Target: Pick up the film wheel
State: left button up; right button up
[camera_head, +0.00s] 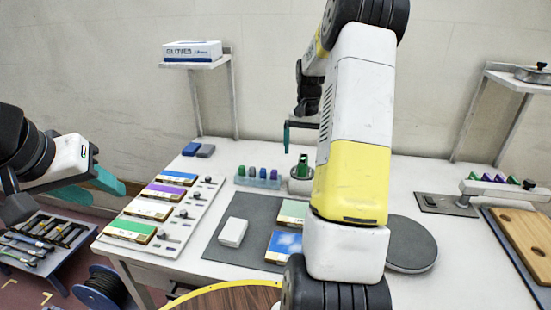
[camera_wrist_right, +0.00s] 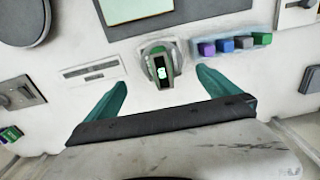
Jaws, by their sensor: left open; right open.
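I cannot make out for certain which thing is the film wheel. A small green and dark device (camera_head: 302,166) stands upright in a round pale holder (camera_head: 297,186) near the back of the table. In the right wrist view the device (camera_wrist_right: 162,70) shows a lit green mark on its dark face. My right gripper (camera_wrist_right: 160,80) is open and empty above and near it, with the device in view between its teal fingers. In the head view one right finger (camera_head: 287,138) shows; my arm hides the rest. My left gripper (camera_head: 90,187) is open and empty at the far left.
A tray of coloured blocks (camera_head: 258,183) stands beside the holder. A dark mat (camera_head: 225,250) bears panels and a white block (camera_head: 232,232). A board of sample cards (camera_head: 150,215) lies left. A rack (camera_head: 505,190) and wooden board (camera_head: 525,235) lie right.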

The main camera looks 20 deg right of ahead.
aim_at(303, 158)
jog(key=f, duration=0.7)
jog(key=shift+a, duration=0.25)
jog(key=shift+c, duration=0.4)
jog(key=c, duration=1.5)
jog(key=shift+r, duration=9)
